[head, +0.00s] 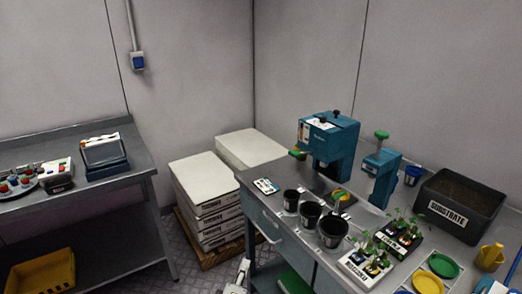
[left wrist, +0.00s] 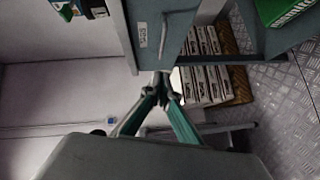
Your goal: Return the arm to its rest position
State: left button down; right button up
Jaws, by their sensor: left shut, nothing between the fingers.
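My left gripper (left wrist: 162,84) is shut and empty; its two green-sided fingers meet at the tips in the left wrist view. In the head view only a small pale part of my left arm (head: 237,277) shows at the bottom edge, in front of the workbench (head: 272,228). In the left wrist view the fingertips overlap the grey bench front with its drawer handle and label; I cannot tell the distance. My right gripper is not clearly seen.
Black pots (head: 332,231), seedling trays (head: 366,262), a teal press (head: 330,138) and a substrate bin (head: 461,204) stand on the bench. Stacked white bags (head: 206,182) sit on a pallet behind. A second table (head: 120,182) is left. Floor (head: 200,277) between tables is clear.

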pick_arm(q)
jog(key=s+a+f+m+g, duration=0.2)
jog(key=s+a+m, duration=0.3)
jog(key=s, duration=0.4)
jog(key=s+a+f+m+g, duration=0.1)
jog(key=s+a+f+m, duration=0.3)
jog(key=s, duration=0.5)
jog(key=s+a+f+m+g+y, duration=0.1)
jog(key=s+a+f+m+g, duration=0.1)
jog(key=s+a+m, duration=0.4)
jog(key=s+f+m, duration=0.1)
jog(key=s+m, duration=0.1)
jog(key=s, duration=0.1)
jog(key=shift+s+a+f+m+g, duration=0.3)
jog(key=shift+s+a+f, duration=0.05)
jog(key=shift+s+f, duration=0.05)
